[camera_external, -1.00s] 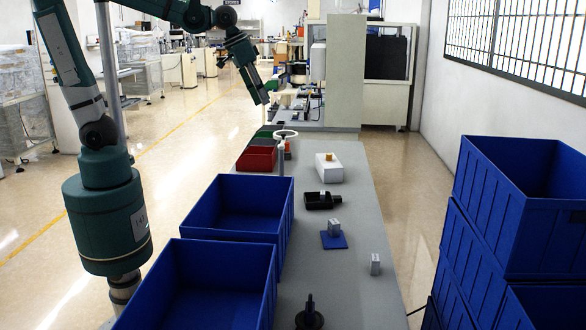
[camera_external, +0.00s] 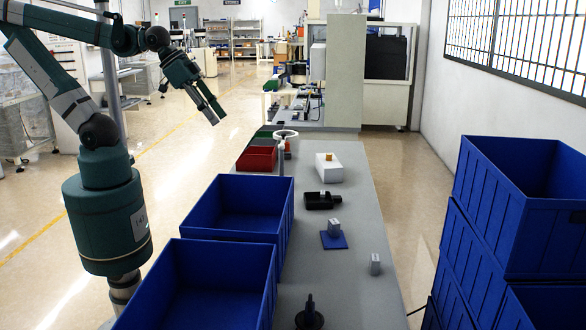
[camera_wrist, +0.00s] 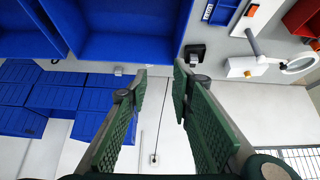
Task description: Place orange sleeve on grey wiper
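A small orange piece (camera_external: 328,156) sits on top of a white box on the table; it may be the orange sleeve. A second orange-red piece (camera_external: 287,146) stands near the white ring. Orange pieces also show at the right of the wrist view, one of them (camera_wrist: 247,73) on a white surface. I cannot tell which thing is the grey wiper; a grey block (camera_external: 334,226) stands on a small blue mat and another grey block (camera_external: 375,264) on the bare table. My gripper (camera_external: 214,115) is in the air left of the table, open and empty in the wrist view (camera_wrist: 161,86).
Two blue bins (camera_external: 243,180) line the table's left side, with a red bin (camera_external: 257,158) beyond. A black holder (camera_external: 320,200) lies mid-table; a black upright part (camera_external: 309,316) stands at the near end. Stacked blue crates (camera_external: 520,190) stand right. The table's right strip (camera_external: 375,210) is mostly clear.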

